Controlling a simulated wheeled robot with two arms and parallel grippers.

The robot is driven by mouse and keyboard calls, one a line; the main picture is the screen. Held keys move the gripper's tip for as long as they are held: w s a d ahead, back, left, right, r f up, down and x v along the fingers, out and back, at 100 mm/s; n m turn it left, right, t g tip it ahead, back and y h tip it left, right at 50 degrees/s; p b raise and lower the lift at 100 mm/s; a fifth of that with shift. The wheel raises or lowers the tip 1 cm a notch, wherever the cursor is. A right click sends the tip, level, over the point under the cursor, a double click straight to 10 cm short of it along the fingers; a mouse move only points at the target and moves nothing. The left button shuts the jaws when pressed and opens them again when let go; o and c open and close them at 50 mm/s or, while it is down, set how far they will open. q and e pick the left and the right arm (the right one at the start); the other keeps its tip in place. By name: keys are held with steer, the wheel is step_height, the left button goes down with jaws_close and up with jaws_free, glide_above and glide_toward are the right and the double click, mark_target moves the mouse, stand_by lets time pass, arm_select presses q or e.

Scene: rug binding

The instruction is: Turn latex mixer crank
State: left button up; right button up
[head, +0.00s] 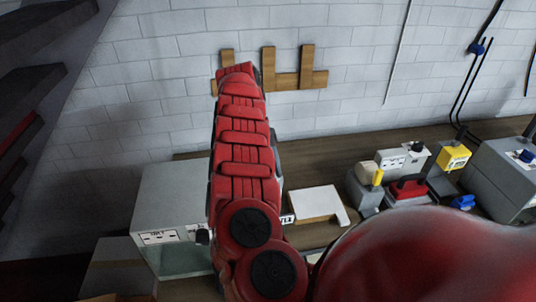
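A pale grey box-shaped machine (172,205) stands at the left on the bench. It has a small printed label on its front, a dark knob (203,237) and a pale greenish front panel. I cannot tell for certain that it is the latex mixer, and I see no clear crank on it. My red segmented arm rises up the middle of the head view and hides the machine's right side. A scrap of black lettering shows just right of the arm. Neither gripper's fingers can be made out. A large red part of mine fills the lower right.
Right of my arm lie a white board (318,204), a small grey device with a yellow part (377,177), a red item (408,188), a yellow-faced box (453,157) and a larger grey box (500,177). A wooden rack (285,80) hangs on the brick wall. Dark shelves (38,35) stand left.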

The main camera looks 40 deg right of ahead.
steer(key=shift+w+r, duration=0.2)
steer(key=shift+r, duration=0.25)
steer(key=p+v, duration=0.3)
steer(key=v, duration=0.1)
steer(key=shift+s+d+r, duration=0.1)
steer(key=shift+r, duration=0.1)
steer(key=shift+p+v, duration=0.85)
steer(key=shift+v, duration=0.1)
